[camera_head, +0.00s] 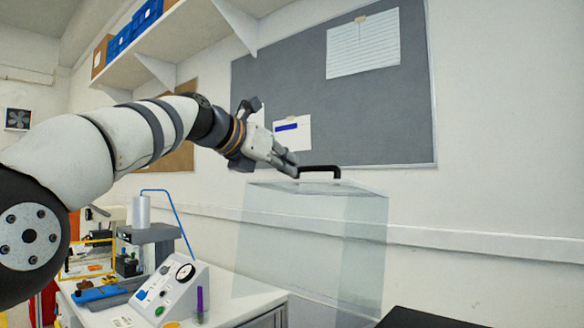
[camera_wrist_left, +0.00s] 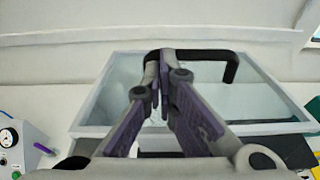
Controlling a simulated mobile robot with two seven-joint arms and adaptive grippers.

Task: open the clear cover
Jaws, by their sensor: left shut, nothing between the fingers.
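The clear cover (camera_head: 318,245) is a see-through box on the right of the white bench in the head view. Its black bar handle (camera_head: 322,168) stands on its top. My left gripper (camera_head: 293,166) is shut and empty, its fingertips close to the left end of the handle. In the left wrist view the shut fingers (camera_wrist_left: 160,62) overlap the left part of the handle (camera_wrist_left: 215,55), hiding some of it. I cannot tell whether they touch it. The top rim of the cover (camera_wrist_left: 245,127) looks level in that view. My right gripper is not in view.
A control panel with a dial (camera_head: 167,290) and a purple object (camera_head: 200,302) stand left of the cover. A grey machine with a blue tube (camera_head: 150,238) is behind them. A noticeboard (camera_head: 290,90) hangs on the back wall. A black surface (camera_head: 420,318) lies at lower right.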

